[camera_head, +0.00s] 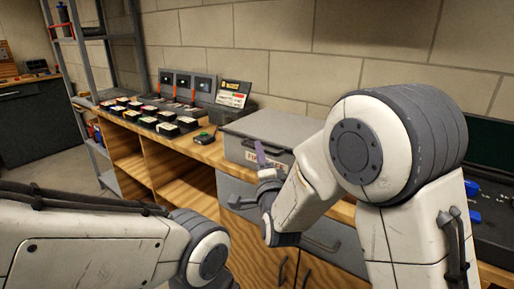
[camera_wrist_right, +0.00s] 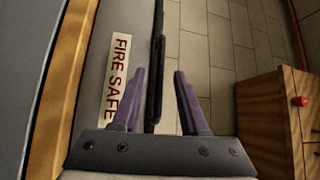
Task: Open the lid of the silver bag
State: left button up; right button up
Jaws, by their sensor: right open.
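The silver bag (camera_head: 268,124) is a grey, box-shaped case with a flat top, lying closed on the wooden workbench. A white label with red "FIRE SAFE" lettering is on its front and also shows in the right wrist view (camera_wrist_right: 118,72). My right gripper (camera_head: 249,177) is in front of this side, its purple fingers apart. In the right wrist view, a thin dark bar, perhaps the bag's handle or lid edge, runs between the open fingers (camera_wrist_right: 158,74); I cannot tell whether they touch it. My right arm hides the bag's right part. My left gripper is out of view.
Several battery-like blocks (camera_head: 168,128) and chargers stand on the bench (camera_head: 205,151) to the left of the bag. A small dark device (camera_head: 203,138) lies close to the bag's left side. A dark open case (camera_head: 489,139) is at the far right. Open shelves are below.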

jog(key=shift+x, duration=1.65)
jog(key=shift+c, duration=0.3)
grip_shut()
jog(key=shift+f, duration=0.1)
